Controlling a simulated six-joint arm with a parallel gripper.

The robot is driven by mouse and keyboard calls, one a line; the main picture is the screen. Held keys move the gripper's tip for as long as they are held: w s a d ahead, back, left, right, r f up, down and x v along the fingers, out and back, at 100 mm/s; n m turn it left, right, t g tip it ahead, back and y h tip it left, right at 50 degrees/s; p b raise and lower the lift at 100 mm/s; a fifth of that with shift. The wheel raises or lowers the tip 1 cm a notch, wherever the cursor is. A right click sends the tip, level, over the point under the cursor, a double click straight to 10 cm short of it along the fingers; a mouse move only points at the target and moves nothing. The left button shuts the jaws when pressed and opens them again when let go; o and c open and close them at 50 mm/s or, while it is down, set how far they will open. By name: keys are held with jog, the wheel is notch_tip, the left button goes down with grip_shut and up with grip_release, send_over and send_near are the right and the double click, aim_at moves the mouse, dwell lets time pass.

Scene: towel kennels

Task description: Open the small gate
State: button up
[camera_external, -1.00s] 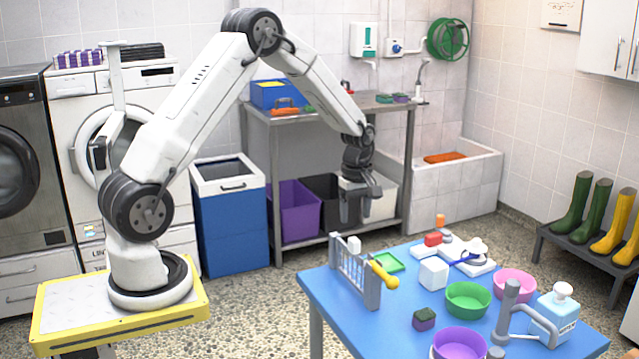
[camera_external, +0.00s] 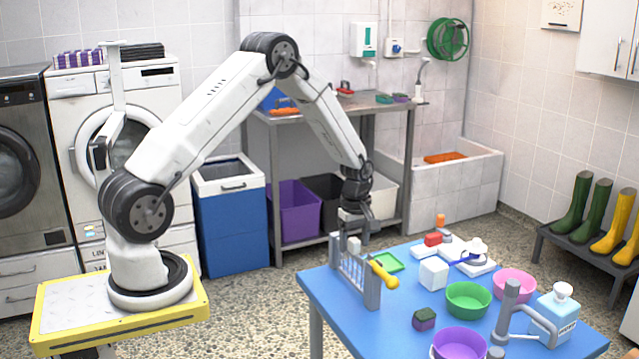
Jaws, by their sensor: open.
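The small gate (camera_external: 352,270) is a grey barred panel between two posts at the left edge of the blue table (camera_external: 400,318). It looks shut, its bars in line between the posts. A yellow handle (camera_external: 384,276) sticks out on its right side, by the nearer post. My gripper (camera_external: 354,228) points down just above the far end of the gate, beside a small white block (camera_external: 354,244). Its jaws are open, and their tips are small and dark here. I cannot tell whether they touch the gate or the block.
The front left tabletop is clear.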

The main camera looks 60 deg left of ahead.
jog(key=shift+f, duration=0.15)
grip_shut()
dwell(1.4)
